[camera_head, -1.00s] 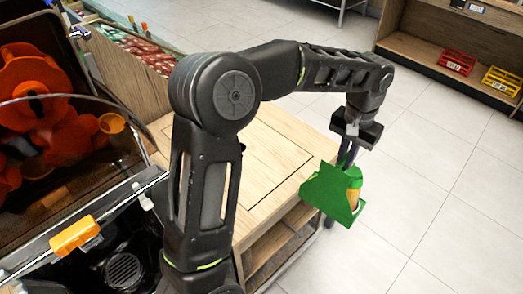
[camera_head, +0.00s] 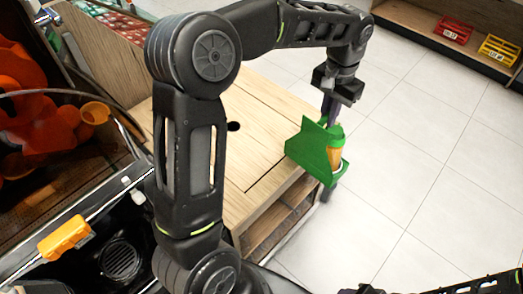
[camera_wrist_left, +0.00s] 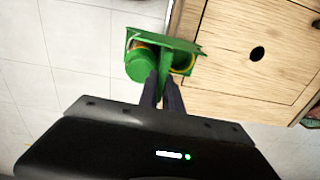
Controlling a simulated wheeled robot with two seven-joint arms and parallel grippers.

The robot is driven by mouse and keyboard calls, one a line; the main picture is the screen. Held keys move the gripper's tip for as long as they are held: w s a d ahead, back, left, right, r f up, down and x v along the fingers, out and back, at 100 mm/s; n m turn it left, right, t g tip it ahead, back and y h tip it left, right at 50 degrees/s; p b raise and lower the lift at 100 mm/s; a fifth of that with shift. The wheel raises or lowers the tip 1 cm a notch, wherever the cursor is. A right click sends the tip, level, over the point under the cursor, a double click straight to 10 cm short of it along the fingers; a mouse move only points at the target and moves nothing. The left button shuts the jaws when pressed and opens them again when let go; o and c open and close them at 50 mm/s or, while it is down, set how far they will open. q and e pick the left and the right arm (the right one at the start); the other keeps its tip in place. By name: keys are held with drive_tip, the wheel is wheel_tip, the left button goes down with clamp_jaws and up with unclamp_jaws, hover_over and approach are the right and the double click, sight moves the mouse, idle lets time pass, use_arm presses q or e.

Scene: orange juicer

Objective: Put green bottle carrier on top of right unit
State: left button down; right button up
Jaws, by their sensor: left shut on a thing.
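My left gripper (camera_head: 330,113) is shut on the green bottle carrier (camera_head: 313,150) and holds it up by its middle panel. An orange bottle (camera_head: 335,152) sits in the carrier; a round green cap (camera_wrist_left: 150,68) shows in the left wrist view. The carrier (camera_wrist_left: 180,43) hangs at the right edge of a light wooden unit (camera_head: 262,115), partly over the floor in the picture. Its exact height above the top is unclear. That unit's flat top, with a dark hole, also shows in the left wrist view (camera_wrist_left: 225,75). My right gripper is not visible.
The orange juicer (camera_head: 25,80) stands at the left. A crate compartment with red goods (camera_head: 112,18) is behind the wooden top. A low wooden shelf (camera_head: 420,30) at top right holds a red carrier (camera_head: 453,28) and a yellow carrier (camera_head: 497,49). Tiled floor (camera_head: 420,150) is open at right.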

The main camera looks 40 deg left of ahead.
use_arm(q)
drive_tip(key=s+a+r+m, duration=0.2)
drive_tip(key=a+r+m, duration=0.1)
drive_tip(key=a, duration=0.5)
drive_tip(key=s+a+r+m, duration=0.3)
drive_tip(key=a+r+m, duration=0.1)
drive_tip(key=a, duration=0.3)
drive_tip(key=shift+a+m, duration=0.4)
drive_tip(key=shift+m, duration=0.4)
wheel_tip(320, 180, down, 6)
drive_tip(key=shift+f+p, duration=0.15)
drive_tip(key=shift+p, duration=0.15)
wheel_tip(320, 180, down, 4)
drive_tip(key=shift+r, duration=0.1)
